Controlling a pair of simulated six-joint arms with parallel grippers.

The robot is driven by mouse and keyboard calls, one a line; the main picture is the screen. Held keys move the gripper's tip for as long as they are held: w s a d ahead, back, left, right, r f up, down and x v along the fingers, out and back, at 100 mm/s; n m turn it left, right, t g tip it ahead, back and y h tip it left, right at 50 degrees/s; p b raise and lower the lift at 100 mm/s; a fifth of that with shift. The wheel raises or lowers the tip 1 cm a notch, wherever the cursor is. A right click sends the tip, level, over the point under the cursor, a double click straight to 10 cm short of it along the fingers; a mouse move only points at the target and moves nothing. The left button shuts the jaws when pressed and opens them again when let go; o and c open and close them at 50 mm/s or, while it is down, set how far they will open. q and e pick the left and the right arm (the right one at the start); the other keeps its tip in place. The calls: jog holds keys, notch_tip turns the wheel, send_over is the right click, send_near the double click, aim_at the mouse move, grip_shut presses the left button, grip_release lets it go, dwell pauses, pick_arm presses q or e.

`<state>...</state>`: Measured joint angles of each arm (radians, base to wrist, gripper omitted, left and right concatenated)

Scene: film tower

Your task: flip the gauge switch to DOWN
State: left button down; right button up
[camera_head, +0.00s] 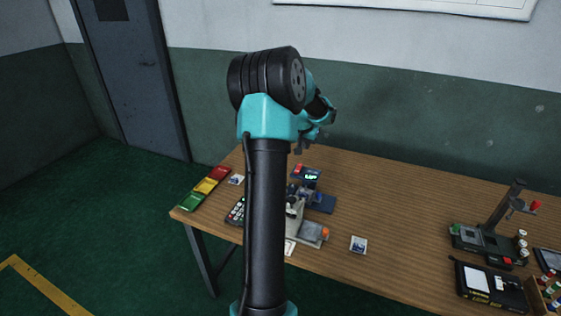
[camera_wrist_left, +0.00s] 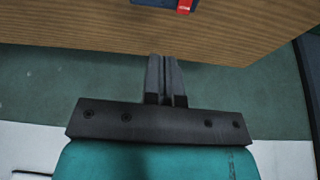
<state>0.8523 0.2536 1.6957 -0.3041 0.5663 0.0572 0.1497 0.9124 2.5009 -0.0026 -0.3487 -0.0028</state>
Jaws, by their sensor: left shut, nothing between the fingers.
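A small gauge (camera_head: 312,175) with a dark display stands on the wooden table, just right of my arm in the head view. Its green lettering appears to read UP. A red part (camera_head: 298,168) sits at its left; I cannot tell if it is the switch lever. My left gripper (camera_head: 303,149) is raised above the table behind the gauge, mostly hidden by my own wrist. In the left wrist view its fingers (camera_wrist_left: 166,62) are together and empty, apart from a blue item with a red part (camera_wrist_left: 184,6) at the top edge. My right gripper is not in view.
On the table (camera_head: 400,215), a microscope-like device (camera_head: 312,232) and a keypad (camera_head: 237,211) are partly hidden by my arm. Green, yellow and red trays (camera_head: 206,186) lie left. A stand (camera_head: 500,225) and a black case (camera_head: 488,285) are right. The middle right is clear.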

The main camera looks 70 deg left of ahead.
pick_arm(q)
jog(key=s, duration=0.1)
jog(key=s+a+r, duration=0.1)
jog(key=s+a, duration=0.1)
jog(key=shift+r+n, duration=0.4)
send_near(300, 164)
jog(key=x, duration=0.7)
